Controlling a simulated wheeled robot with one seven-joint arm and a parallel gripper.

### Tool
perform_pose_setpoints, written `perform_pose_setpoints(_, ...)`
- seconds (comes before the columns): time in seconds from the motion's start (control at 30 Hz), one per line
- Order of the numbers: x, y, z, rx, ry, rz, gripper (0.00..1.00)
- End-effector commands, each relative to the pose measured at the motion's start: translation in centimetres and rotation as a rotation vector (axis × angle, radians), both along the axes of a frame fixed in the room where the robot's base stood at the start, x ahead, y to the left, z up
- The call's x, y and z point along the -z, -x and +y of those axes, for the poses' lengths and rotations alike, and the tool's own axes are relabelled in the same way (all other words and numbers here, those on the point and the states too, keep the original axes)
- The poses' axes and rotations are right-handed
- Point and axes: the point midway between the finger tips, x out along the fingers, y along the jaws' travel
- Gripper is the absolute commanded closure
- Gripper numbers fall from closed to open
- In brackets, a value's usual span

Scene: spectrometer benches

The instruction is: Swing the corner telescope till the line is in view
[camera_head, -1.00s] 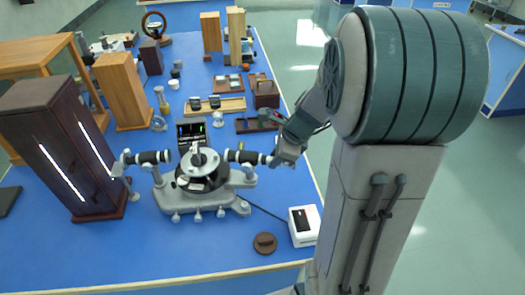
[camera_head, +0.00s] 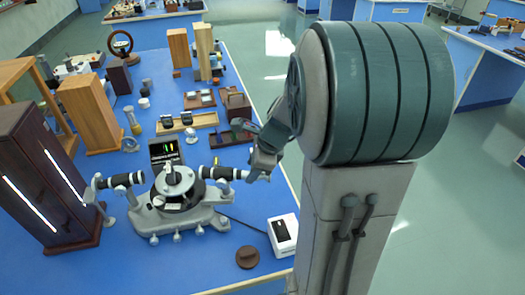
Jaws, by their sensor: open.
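A grey spectrometer (camera_head: 176,215) stands on the blue bench, with a round table (camera_head: 174,186) at its middle. One dark tube (camera_head: 120,180) points left. The telescope (camera_head: 218,172), a dark tube with a light right end, points right. My gripper (camera_head: 252,174) is at the telescope's right end, open; its fingers are small and partly hidden, and I cannot tell whether they touch the tube.
A tall dark cabinet (camera_head: 40,165) with lit slits stands at the left. A white box (camera_head: 283,236) and a round brown piece (camera_head: 247,257) lie at the front right. Wooden blocks, a tray (camera_head: 187,122) and small items fill the back.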

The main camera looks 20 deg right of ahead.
Motion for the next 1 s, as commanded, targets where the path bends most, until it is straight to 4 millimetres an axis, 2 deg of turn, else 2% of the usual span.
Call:
perform_pose_setpoints(0.3,-6.8,2.1,-2.0,0.003,0.003,-0.006,0.56)
perform_pose_setpoints(0.5,-9.8,3.2,-2.9,0.002,0.001,-0.003,0.56)
perform_pose_setpoints(0.7,-10.9,3.7,-3.3,0.002,0.000,0.000,0.56)
perform_pose_setpoints(1.0,-11.0,3.7,-3.3,0.001,0.000,-0.001,0.56)
